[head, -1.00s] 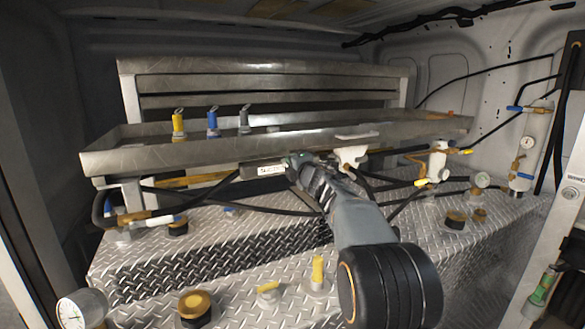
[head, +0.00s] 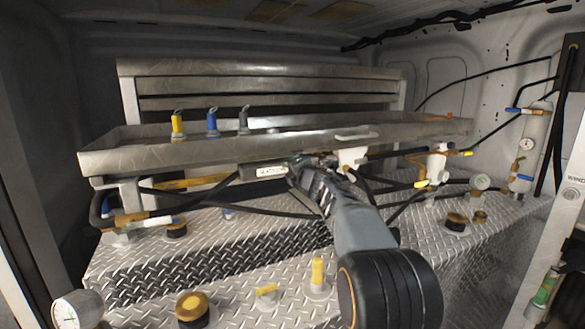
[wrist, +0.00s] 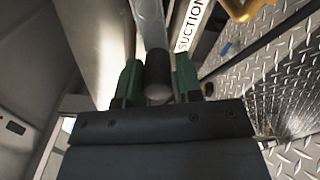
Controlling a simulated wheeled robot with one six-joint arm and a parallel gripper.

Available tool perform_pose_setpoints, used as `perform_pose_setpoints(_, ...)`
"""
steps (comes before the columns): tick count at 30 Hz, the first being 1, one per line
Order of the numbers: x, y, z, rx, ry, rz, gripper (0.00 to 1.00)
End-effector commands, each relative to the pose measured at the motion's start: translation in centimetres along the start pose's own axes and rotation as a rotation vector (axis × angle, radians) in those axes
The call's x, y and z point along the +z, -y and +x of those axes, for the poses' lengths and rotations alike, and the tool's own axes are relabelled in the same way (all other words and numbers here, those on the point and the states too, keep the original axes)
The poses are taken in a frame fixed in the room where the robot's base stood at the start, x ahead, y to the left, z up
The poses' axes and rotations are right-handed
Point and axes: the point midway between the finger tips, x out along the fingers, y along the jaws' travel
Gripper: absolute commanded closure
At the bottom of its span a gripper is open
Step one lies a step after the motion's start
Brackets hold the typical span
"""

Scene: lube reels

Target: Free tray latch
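The knob sits at the end of a grey bar (wrist: 150,22). Whether the fingers press on it or leave narrow gaps is unclear. In the head view my gripper hides the knob.
Yellow, blue and grey nozzles (head: 212,122) stand in the tray. Black hoses (head: 225,200) loop below it. A white valve fitting (head: 352,160) is close right of my gripper. Gauges, caps and yellow fittings (head: 318,272) stand on the diamond-plate deck (head: 240,275).

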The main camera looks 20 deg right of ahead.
Motion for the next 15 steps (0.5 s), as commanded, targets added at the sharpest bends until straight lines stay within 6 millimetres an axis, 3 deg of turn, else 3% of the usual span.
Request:
perform_pose_setpoints(6,0.02,-0.06,-0.01,0.001,0.001,0.002,0.48)
perform_pose_setpoints(15,0.03,-0.10,-0.45,0.002,0.001,0.002,0.48)
